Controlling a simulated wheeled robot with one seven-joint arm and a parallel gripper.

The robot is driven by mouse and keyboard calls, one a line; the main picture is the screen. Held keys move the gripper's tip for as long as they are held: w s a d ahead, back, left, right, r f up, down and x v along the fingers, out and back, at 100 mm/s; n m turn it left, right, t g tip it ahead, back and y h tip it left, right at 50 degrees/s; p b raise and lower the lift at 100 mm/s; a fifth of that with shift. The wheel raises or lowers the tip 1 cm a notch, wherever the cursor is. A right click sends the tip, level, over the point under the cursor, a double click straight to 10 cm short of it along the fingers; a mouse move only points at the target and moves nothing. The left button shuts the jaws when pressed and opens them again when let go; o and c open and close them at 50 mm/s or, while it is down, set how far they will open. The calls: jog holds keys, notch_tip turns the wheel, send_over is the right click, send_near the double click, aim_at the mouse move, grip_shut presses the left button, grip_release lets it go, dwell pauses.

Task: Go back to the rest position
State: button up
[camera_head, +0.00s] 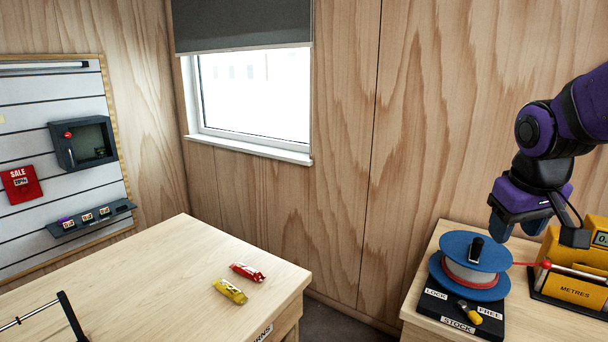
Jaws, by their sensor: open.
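My arm, purple and black, comes in from the right edge of the head view. My gripper (520,228) points down over the right-hand bench (420,312), above and in front of the wall. Its jaws are open and I see nothing held between them. In the picture its tips lie just above the rim of a blue reel (462,246) wound with pale line; I cannot tell whether they touch it. The reel stands on a black base (440,298) lettered LOCK, FREE and STOCK, with a yellow-handled lever (470,312).
A yellow METRES counter (575,290) stands right of the reel, with a red line running between them. A red packet (246,271) and a yellow packet (229,290) lie on the left bench (150,262). A slatted board (30,140) hangs behind it. A gap separates the benches.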

jog(key=s+a+r+t, duration=0.1)
jog(key=s+a+r, duration=0.1)
jog(key=s, duration=0.4)
jog(key=s+a+r+t+y, duration=0.1)
jog(key=s+a+r, duration=0.1)
jog(key=s, duration=0.5)
jog(key=shift+s+a+r+m+y, duration=0.15)
jog(key=shift+s+r+m+y, duration=0.2)
jog(key=shift+r, duration=0.4)
